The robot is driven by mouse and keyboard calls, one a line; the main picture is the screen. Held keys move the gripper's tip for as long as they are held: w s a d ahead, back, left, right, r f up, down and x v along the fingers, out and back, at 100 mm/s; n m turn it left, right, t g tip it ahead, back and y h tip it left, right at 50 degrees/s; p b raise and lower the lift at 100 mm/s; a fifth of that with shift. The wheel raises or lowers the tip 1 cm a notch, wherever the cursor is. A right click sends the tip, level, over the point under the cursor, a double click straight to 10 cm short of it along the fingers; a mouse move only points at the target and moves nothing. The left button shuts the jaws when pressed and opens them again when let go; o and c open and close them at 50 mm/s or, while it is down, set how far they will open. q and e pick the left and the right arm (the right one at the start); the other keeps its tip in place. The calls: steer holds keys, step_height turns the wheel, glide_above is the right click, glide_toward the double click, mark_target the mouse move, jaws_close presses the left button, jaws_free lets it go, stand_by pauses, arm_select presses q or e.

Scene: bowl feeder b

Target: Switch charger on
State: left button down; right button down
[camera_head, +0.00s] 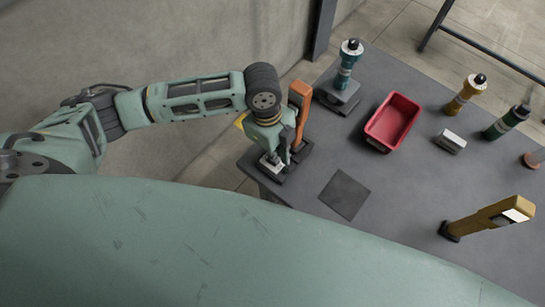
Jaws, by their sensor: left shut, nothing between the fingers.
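My left gripper (276,164) is shut and points down at the near left corner of the grey table. Its tips are close to a small light-grey block with a dark base (271,169), partly hidden by the gripper; I cannot tell whether they touch. An orange upright post (300,100) on a dark foot stands just right of the gripper, partly hidden by it. I cannot tell for sure which of these is the charger, and no switch can be made out. My right gripper is not in view.
The grey table (400,200) also bears a red bin (392,122), a teal-topped device (346,70), a yellow bottle-like item (465,93), a green one (507,122), a small silver box (450,142), a dark square mat (344,194) and a yellow post (490,216).

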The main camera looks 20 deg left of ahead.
arm_select(q)
steer(key=shift+f+b, duration=0.5)
steer(key=shift+f, duration=0.65)
stand_by(0.4)
step_height(320, 180, up, 7)
steer(key=p, duration=0.8)
steer(key=shift+r, duration=0.1)
stand_by(0.3)
